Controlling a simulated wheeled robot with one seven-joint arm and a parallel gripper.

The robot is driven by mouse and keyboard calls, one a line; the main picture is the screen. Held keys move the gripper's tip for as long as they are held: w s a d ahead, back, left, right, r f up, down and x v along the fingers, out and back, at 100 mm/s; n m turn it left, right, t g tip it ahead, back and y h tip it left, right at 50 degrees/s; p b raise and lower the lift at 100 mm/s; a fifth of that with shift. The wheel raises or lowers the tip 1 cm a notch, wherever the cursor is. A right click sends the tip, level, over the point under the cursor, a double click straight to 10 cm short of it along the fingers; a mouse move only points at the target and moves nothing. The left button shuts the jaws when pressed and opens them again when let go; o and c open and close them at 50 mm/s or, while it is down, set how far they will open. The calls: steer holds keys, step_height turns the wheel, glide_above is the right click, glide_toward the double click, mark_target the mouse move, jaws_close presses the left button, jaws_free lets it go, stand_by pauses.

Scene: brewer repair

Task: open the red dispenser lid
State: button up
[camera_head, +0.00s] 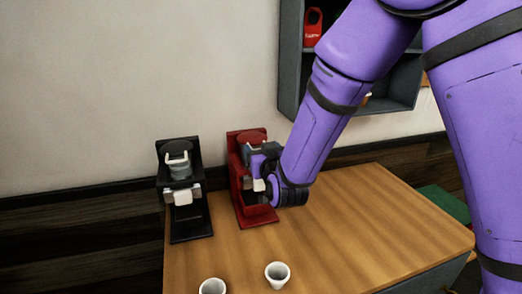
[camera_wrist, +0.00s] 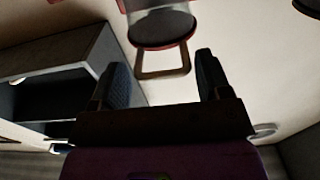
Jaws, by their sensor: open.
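The red dispenser (camera_head: 238,178) stands on the wooden table, with its red lid (camera_head: 250,136) at the top. In the wrist view a dark round part with a red rim (camera_wrist: 162,28), seemingly the lid, shows ahead, with a brown loop handle (camera_wrist: 163,74) on its near side. My gripper (camera_head: 262,158) is at the upper right front of the dispenser and hides part of it. In the wrist view my gripper (camera_wrist: 160,72) is open, with the loop between its two spread fingers. Contact with the loop cannot be told.
A black dispenser (camera_head: 188,222) stands to the left of the red one. Two white cups (camera_head: 277,276) (camera_head: 212,287) stand at the table's front. A grey wall shelf (camera_head: 291,60) holding a red bag (camera_head: 312,28) is above right. The table's right part (camera_head: 370,225) is clear.

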steer(key=shift+w+a, duration=0.1)
steer(key=shift+w, duration=0.25)
steer(key=shift+c, duration=0.5)
